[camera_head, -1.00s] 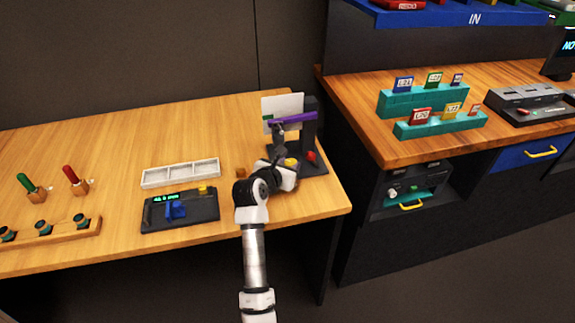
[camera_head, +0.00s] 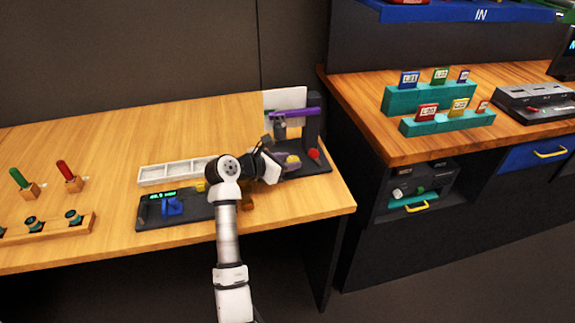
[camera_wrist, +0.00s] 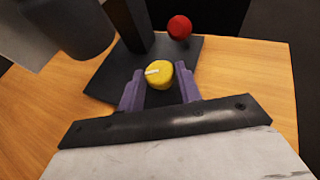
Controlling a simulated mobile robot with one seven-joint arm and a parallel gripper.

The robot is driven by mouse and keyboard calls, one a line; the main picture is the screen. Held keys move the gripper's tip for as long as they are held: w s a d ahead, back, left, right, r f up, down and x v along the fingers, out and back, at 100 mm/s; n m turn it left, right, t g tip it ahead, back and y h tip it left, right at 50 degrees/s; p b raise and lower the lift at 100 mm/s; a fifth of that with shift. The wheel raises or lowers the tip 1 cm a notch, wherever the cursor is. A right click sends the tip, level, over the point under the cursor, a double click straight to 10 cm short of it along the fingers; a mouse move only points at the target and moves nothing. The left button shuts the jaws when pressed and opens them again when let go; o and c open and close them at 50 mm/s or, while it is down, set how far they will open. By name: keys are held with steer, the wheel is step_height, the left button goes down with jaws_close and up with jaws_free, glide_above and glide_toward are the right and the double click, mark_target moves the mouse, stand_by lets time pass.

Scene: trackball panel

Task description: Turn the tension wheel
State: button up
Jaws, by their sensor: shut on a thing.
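The yellow wheel (camera_wrist: 159,74), with a white mark on its top, stands on the dark base (camera_wrist: 108,78) of a fixture. I take it to be the tension wheel. In the wrist view my gripper (camera_wrist: 160,88) has its two purple fingers on either side of the wheel, shut on it. The head view shows the wheel (camera_head: 292,159) just right of my gripper (camera_head: 284,158), partly covered by it. A red ball (camera_wrist: 179,27) sits beside the wheel on the same base, and also shows in the head view (camera_head: 313,154).
The fixture's dark post (camera_head: 312,122) carries a purple bar (camera_head: 295,113), with a white panel (camera_head: 284,98) behind. A second table (camera_head: 350,100) stands to the right.

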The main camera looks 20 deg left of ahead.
steer(key=o, duration=0.9)
steer(key=b+v, duration=0.3)
steer(key=v, duration=1)
steer(key=shift+s+a+r, duration=0.15)
steer(key=shift+s, duration=0.15)
